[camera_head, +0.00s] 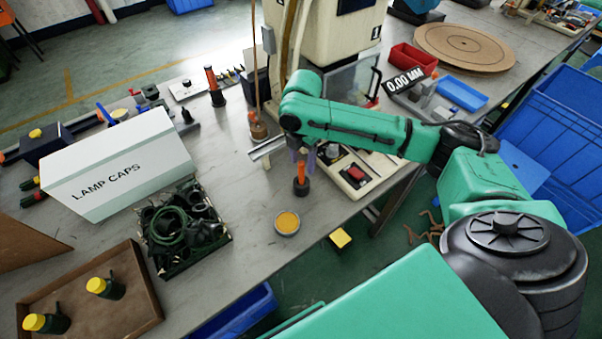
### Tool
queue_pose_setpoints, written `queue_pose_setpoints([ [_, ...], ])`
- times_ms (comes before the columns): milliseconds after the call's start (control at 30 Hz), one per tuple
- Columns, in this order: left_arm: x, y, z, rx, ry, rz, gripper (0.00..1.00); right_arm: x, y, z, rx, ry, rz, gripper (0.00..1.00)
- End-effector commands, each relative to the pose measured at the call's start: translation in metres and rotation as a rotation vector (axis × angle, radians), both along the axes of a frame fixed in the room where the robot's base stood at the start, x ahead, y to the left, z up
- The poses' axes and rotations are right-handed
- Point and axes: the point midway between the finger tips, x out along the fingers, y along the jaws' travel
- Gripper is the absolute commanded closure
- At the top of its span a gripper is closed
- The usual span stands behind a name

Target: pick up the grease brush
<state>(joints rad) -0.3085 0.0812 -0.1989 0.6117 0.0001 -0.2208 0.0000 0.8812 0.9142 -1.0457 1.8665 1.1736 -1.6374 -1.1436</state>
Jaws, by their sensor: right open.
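The grease brush (301,181) looks to be the small upright piece with an orange handle and a dark lower end, standing on the grey bench. A round tin of yellow-orange grease (287,222) sits just in front of it. My right gripper (302,158) is open and points down over the brush, with its fingertips around or just beside the top of the orange handle. I cannot tell whether they touch it. My left gripper is not in view.
A white LAMP CAPS box (120,168) and a black crate of dark rings (185,262) stand to the left. A tray (148,312) holds yellow-capped bottles. A larger orange-handled tool (213,86) stands behind. A beige control panel (352,188) is right of the brush.

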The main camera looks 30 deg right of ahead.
Motion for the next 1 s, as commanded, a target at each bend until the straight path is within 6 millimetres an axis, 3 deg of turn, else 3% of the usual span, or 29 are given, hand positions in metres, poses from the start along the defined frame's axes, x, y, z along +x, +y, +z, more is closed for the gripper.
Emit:
queue_pose_setpoints([
  [233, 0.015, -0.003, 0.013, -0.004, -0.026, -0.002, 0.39, 0.002, 0.001, -0.043, -0.001, 0.003, 0.0, 0.43],
  [467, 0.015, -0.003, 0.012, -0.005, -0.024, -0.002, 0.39, 0.002, 0.001, -0.049, -0.001, 0.0, 0.001, 0.43],
  [600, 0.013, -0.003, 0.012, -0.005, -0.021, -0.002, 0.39, 0.003, 0.001, -0.049, -0.001, 0.0, 0.001, 0.93],
  [633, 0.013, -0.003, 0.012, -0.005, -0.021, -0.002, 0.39, 0.003, 0.001, -0.049, -0.001, 0.0, 0.001, 1.0],
  [1000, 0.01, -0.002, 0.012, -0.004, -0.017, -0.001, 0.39, 0.003, 0.001, -0.046, 0.0, -0.002, 0.0, 1.0],
])
